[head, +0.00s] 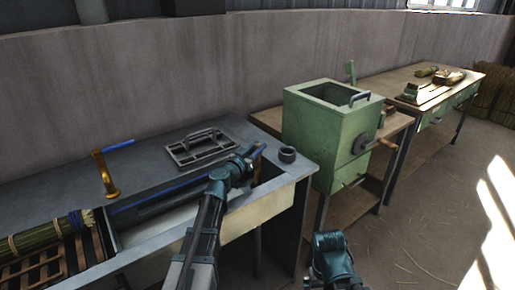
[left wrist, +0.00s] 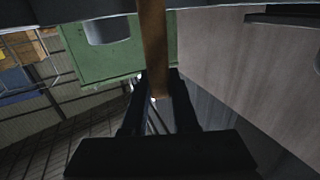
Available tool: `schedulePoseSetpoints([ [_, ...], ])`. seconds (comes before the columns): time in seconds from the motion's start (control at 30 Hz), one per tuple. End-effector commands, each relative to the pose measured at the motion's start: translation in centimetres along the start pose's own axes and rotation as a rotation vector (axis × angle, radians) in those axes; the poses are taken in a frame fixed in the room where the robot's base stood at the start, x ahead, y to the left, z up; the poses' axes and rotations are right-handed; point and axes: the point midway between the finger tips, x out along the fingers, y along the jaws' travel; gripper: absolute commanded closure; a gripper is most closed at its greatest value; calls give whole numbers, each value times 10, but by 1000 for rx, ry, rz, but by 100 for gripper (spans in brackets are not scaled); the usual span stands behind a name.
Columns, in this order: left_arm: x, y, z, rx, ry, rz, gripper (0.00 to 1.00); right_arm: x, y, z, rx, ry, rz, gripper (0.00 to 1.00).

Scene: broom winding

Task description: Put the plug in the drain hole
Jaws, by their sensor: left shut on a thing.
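My left gripper (head: 250,160) is shut on a slim brown rod-like piece (head: 257,151) above the right part of the sink. In the left wrist view the brown piece (left wrist: 153,45) stands between the two dark fingers. It may be the plug, but its lower end is hidden and I cannot tell. The pale trough sink (head: 262,212) is set in the grey counter, with my left arm across it. The drain hole does not show. My right arm shows at the bottom of the head view; its fingers are not clear.
A brass tap (head: 105,175) with a blue lever is at the left, near bundled straw (head: 45,237). A green box machine (head: 325,135) stands to the right.

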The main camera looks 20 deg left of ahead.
Motion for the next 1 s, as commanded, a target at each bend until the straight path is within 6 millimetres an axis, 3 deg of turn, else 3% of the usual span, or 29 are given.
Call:
schedulePoseSetpoints([
  [0.43,0,0,10,0,0,0,100,10,-1,-1,0,0,0,1],
  [0.47,0,0,8,0,0,0,67,8,-1,0,0,0,0,1],
  [0.5,0,0,8,0,0,0,60,8,-1,0,0,0,0,1],
  [0.8,-1,0,8,0,0,0,60,8,-1,0,0,0,0,1],
  [1.0,-16,0,8,0,0,-2,60,8,-1,0,0,0,0,1],
])
